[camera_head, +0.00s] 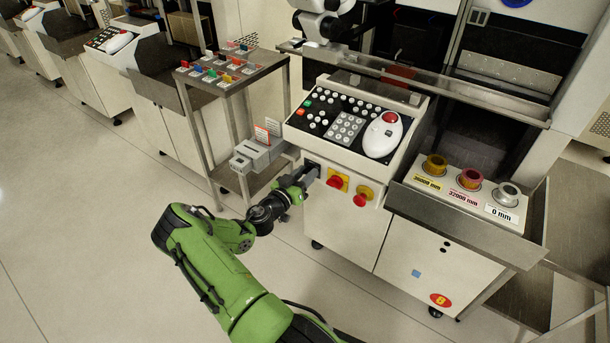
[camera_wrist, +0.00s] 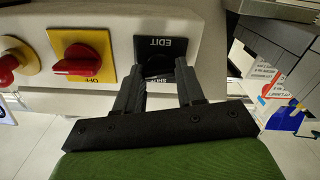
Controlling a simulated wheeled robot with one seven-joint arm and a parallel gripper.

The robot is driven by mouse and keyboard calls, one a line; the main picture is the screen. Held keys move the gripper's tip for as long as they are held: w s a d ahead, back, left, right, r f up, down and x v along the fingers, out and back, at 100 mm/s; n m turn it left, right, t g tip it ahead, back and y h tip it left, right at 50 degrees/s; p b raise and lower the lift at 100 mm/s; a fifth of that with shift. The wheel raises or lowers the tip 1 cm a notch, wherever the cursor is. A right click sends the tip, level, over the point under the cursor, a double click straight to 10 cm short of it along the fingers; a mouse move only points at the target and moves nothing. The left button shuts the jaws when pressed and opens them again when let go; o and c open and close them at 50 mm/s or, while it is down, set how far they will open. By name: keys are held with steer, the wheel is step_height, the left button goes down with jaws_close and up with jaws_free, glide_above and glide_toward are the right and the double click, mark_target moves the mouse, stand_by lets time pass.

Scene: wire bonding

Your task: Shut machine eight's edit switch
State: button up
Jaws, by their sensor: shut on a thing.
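The edit switch (camera_wrist: 158,66) is a dark knob on a black plate marked EDIT (camera_wrist: 165,46) in the wrist view. It sits on the front of machine eight (camera_head: 342,222), which bears a red oval badge with an 8 (camera_head: 440,300). My gripper (camera_wrist: 160,74) reaches the plate, its two black fingers on either side of the knob and shut on it. The fingers partly hide the knob, and its turned position is hard to tell. In the head view my gripper (camera_head: 305,176) covers part of the dark plate (camera_head: 312,167).
Right of the plate in the head view are a red switch on a yellow plate (camera_head: 337,182) and a red button (camera_head: 362,196). A metal rack (camera_head: 226,92) and a grey box with cards (camera_head: 256,154) stand close on the left. The floor in front is clear.

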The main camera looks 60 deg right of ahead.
steer(key=n, duration=0.4)
steer(key=shift+f, duration=0.1)
steer(key=n, duration=0.3)
steer(key=shift+w+n, duration=0.1)
steer(key=shift+n, duration=0.2)
steer(key=n, duration=0.4)
steer(key=shift+f+n+p, duration=0.15)
steer(key=shift+n+p, duration=0.25)
steer(key=shift+n, duration=1.3)
steer(key=o, duration=1)
steer(key=shift+o, duration=0.2)
steer(key=w+a+p, duration=0.2)
steer(key=a, duration=1.3)
steer(key=shift+w+a+p, duration=0.25)
steer(key=shift+a+p, duration=0.05)
steer(key=shift+p, duration=0.1)
